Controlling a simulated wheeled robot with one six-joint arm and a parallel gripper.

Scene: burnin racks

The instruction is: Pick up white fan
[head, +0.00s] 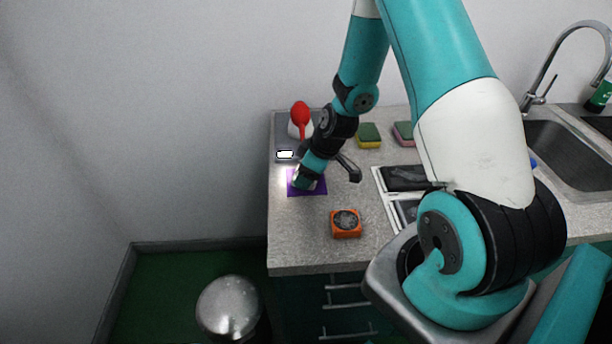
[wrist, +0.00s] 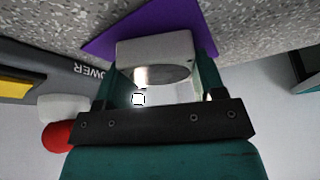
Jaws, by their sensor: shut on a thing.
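The white fan (wrist: 152,48), a pale block with a round grey face, is between the fingers of my gripper (wrist: 160,76) in the wrist view. My gripper is shut on it, with one finger at each side. In the head view my gripper (head: 305,180) is low over the purple mat (head: 320,187) on the counter, and hides most of the fan. The purple mat (wrist: 102,40) also shows behind the fan in the wrist view. I cannot tell whether the fan touches the mat.
An orange fan (head: 346,224) stands on the counter (head: 300,245) nearer the front. A red-topped item (head: 300,113) stands behind my gripper by a grey panel. Sponges (head: 369,135) lie at the back, and a sink (head: 570,155) is at right. A rounded bin (head: 229,307) stands on the floor.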

